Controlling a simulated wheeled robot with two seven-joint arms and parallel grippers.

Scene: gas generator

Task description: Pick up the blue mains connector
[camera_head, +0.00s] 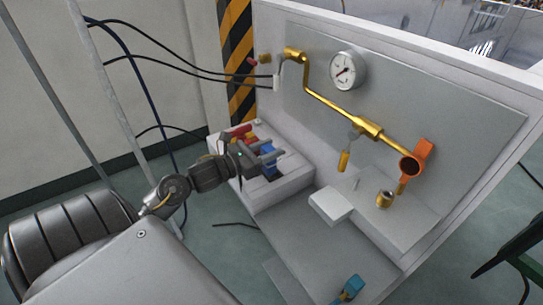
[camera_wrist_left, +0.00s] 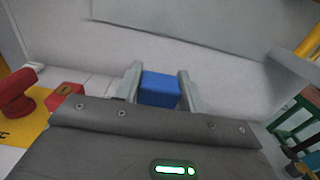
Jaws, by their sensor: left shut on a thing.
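The blue mains connector (camera_head: 268,156) is at the left end of the grey generator panel, over the white box with the red parts. In the left wrist view the blue connector (camera_wrist_left: 159,89) sits between both fingers. My left gripper (camera_head: 265,152) is shut on it, with a finger on each side. The connector's lower part is hidden by the gripper body in the wrist view. I cannot tell whether it is still seated in the box or lifted clear. My right gripper does not show.
A red knob (camera_wrist_left: 15,92) and a red block (camera_wrist_left: 66,90) stand left of the gripper. Brass pipe (camera_head: 330,103), a gauge (camera_head: 343,71) and an orange valve handle (camera_head: 423,152) are on the panel. Black cables (camera_head: 180,66) hang behind my arm. A teal-handled part (camera_head: 349,287) lies at the front.

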